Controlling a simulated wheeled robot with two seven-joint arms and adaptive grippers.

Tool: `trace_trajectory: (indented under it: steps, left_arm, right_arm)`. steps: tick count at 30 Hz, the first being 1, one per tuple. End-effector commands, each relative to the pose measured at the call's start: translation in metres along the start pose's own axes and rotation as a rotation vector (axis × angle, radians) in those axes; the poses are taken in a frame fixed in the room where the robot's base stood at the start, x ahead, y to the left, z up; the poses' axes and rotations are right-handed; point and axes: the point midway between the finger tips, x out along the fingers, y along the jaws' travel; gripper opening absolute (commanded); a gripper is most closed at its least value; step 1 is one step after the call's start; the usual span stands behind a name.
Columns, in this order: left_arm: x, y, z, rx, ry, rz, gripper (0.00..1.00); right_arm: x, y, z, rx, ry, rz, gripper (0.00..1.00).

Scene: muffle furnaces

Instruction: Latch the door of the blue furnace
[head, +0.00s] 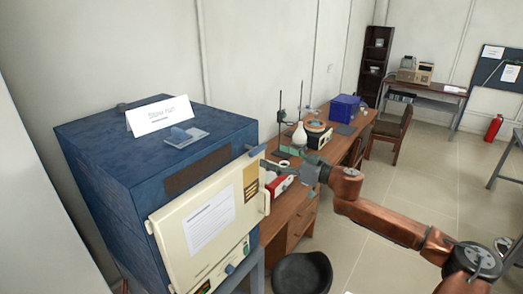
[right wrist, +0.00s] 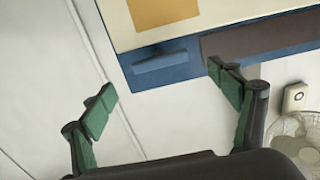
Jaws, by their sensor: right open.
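The blue furnace (head: 95,150) stands at the left in the head view. Its cream door (head: 190,205), with a white sheet and a yellow label (head: 250,183), lies against the front; I cannot tell whether it is fully shut. A pale handle (head: 265,203) is on the door's right edge. A grey-blue latch bar (head: 257,150) sits at the front's upper right corner; it also shows in the right wrist view (right wrist: 165,62). My right gripper (head: 272,163) is open and empty beside that corner, its fingers (right wrist: 162,90) apart and pointing at the latch. My left gripper is not in view.
A sign (head: 160,114) and a small grey item (head: 186,136) rest on the furnace top. A wooden desk (head: 290,215) with lab items stands behind my right gripper. A black stool (head: 302,272) stands in front. The floor at the right is mostly clear.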

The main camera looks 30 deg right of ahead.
Motion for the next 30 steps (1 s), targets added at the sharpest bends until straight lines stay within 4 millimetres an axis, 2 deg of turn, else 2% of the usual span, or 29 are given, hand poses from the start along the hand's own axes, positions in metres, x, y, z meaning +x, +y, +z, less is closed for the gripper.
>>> trace_trajectory:
  steps: [15, 21, 30]
  left_arm:
    - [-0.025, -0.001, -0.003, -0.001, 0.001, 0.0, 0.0]
    - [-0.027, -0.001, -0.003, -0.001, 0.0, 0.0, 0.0]
    - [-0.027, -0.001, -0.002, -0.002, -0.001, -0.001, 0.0]
  right_arm:
    - [0.049, 0.001, -0.003, 0.0, 0.003, 0.002, 0.83]
    - [0.057, 0.001, -0.001, -0.001, 0.0, 0.001, 0.83]
    - [0.058, 0.001, 0.0, -0.001, -0.001, 0.002, 0.81]
